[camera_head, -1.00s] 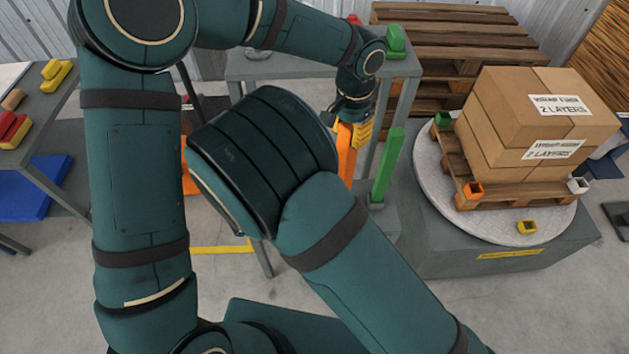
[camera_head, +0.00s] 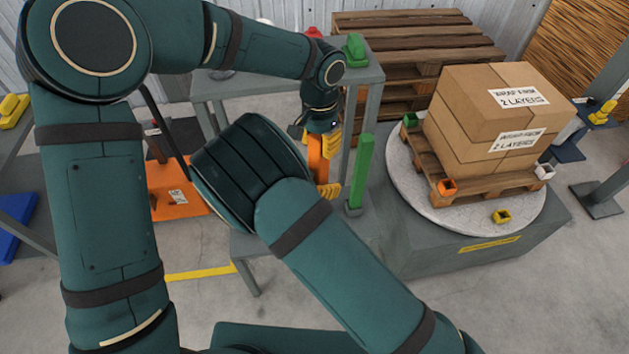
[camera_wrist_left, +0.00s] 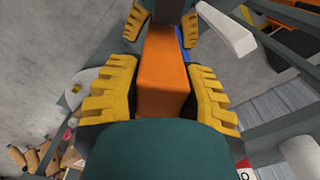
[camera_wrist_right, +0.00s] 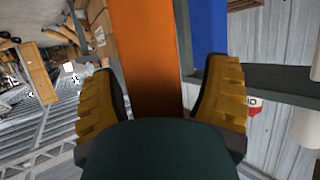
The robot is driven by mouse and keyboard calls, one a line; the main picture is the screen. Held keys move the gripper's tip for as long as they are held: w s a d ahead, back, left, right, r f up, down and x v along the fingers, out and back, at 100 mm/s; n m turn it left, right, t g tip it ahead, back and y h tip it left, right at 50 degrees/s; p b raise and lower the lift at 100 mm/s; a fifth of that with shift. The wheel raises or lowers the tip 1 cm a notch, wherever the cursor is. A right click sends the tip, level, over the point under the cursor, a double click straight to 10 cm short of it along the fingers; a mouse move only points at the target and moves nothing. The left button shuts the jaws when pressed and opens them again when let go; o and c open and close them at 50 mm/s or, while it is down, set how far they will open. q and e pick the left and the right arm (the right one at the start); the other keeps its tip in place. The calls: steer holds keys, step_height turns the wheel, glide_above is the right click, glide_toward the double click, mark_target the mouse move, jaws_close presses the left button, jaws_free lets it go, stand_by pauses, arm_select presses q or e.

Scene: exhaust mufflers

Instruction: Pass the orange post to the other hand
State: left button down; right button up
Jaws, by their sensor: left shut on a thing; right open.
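The orange post (camera_head: 316,158) is upright in the head view, hanging below my left gripper (camera_head: 322,138). The left wrist view shows the orange post (camera_wrist_left: 163,75) clamped between the yellow fingers of my left gripper (camera_wrist_left: 165,88). My right gripper (camera_head: 328,190) is at the post's lower part, mostly hidden behind my right arm in the head view. In the right wrist view, the orange post (camera_wrist_right: 148,55) runs between the open yellow fingers of my right gripper (camera_wrist_right: 165,85), with a gap at the right finger. I cannot tell whether the left finger touches it.
A green post (camera_head: 360,175) stands upright just right of the grippers. A grey table (camera_head: 365,72) with a green block (camera_head: 355,48) is behind. Boxes (camera_head: 500,110) sit on a pallet on a round turntable (camera_head: 400,195) at right. An orange panel (camera_head: 172,190) lies left.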

jaws_close()
arm_select(q)
steer(key=c, duration=0.5)
jaws_free()
steer(key=shift+c, duration=0.2)
